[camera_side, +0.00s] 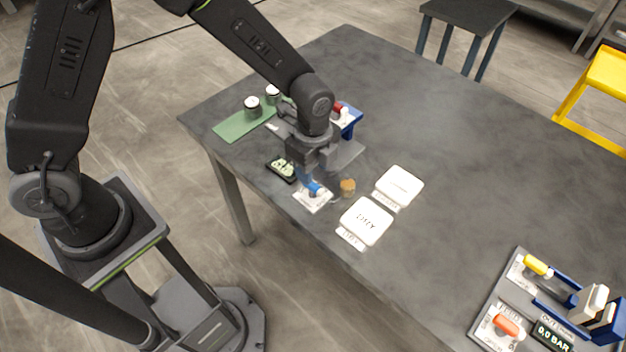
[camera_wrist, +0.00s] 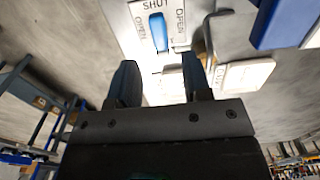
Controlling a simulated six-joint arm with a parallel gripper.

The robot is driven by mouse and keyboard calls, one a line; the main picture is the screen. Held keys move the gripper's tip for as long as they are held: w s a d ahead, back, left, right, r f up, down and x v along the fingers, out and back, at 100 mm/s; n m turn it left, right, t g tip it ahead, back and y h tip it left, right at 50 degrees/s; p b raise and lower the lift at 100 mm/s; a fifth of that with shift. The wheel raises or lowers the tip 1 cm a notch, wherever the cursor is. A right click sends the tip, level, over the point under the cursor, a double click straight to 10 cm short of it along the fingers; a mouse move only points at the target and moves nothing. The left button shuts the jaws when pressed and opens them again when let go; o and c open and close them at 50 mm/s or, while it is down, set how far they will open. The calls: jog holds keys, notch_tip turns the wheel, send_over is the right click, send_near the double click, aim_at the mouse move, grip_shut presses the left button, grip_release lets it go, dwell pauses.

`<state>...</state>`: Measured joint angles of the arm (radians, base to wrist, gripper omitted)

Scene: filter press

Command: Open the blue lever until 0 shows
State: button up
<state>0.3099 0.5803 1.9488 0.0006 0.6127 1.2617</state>
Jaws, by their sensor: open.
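The blue lever (camera_side: 314,188) stands on a small white plate (camera_side: 318,204) near the table's front edge. In the wrist view the blue lever (camera_wrist: 159,32) lies below the word SHUT, with OPEN printed on both sides of it. My gripper (camera_side: 306,177) is over the lever and partly hides it in the side view. In the wrist view its two fingers (camera_wrist: 160,78) are apart with nothing between them. The lever appears beyond the tips; I cannot tell whether they touch. A small dark display (camera_side: 282,168) sits left of the plate; its reading is too small to make out.
Two white trays (camera_side: 366,222) (camera_side: 399,186) and a small brown piece (camera_side: 348,187) lie right of the lever. A green mat (camera_side: 243,122) with canisters and a blue fixture (camera_side: 350,119) stand behind. A panel (camera_side: 490,309) at far right shows 0.0 BAR. The table's middle is clear.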

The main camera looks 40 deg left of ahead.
aim_at(313, 190)
jog(key=shift+f, duration=2.65)
jog(key=shift+c, duration=0.4)
grip_shut()
